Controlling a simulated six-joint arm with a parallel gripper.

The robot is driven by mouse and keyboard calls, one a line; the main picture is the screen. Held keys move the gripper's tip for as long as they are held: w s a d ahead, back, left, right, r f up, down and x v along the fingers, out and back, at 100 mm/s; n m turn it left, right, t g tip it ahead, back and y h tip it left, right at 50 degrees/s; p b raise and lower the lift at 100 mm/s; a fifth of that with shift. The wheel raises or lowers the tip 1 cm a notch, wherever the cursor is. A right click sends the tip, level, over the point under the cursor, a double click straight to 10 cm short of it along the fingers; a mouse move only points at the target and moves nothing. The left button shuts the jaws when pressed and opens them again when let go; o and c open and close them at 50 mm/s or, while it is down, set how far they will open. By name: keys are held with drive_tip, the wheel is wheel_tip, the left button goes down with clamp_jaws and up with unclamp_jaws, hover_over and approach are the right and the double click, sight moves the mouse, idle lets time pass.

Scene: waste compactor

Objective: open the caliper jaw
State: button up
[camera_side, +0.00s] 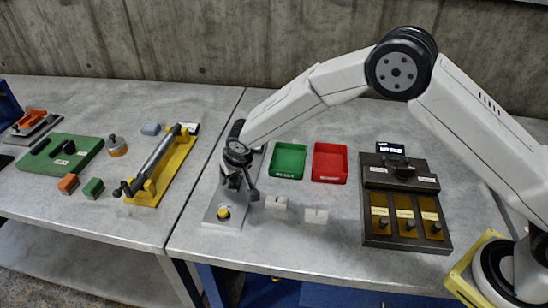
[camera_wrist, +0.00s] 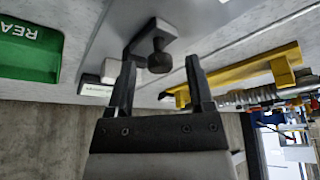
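A grey flat base plate (camera_side: 226,212) lies on the table under my gripper, with a yellow button (camera_side: 223,212) at its near end. In the wrist view, a grey bracket (camera_wrist: 150,34) carrying a dark round knob (camera_wrist: 160,57) stands out from this plate; it appears to be the caliper jaw, though I cannot be certain. My gripper (camera_side: 242,188) points down over the plate. In the wrist view, its two dark fingers (camera_wrist: 160,62) are apart, with the knob showing between their tips and a visible gap on each side. In the side view, my gripper largely hides the bracket and knob.
A dark panel (camera_side: 405,171) is further right. A yellow fixture (camera_side: 148,196) with a grey cylinder is left.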

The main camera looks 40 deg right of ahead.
drive_tip(key=shift+r, duration=0.15)
drive_tip(key=v, duration=0.7)
drive_tip(key=shift+s+r, duration=0.2)
drive_tip(key=shift+d, duration=0.1)
idle(0.4)
drive_tip(key=s+d+r+g, duration=0.1)
drive_tip(key=s+d, duration=0.9)
drive_tip(key=s, duration=0.2)
drive_tip(key=s+d+r, duration=0.1)
drive_tip(key=s+d, duration=1)
drive_tip(key=s, duration=0.2)
drive_tip(key=shift+r+g, duration=0.4)
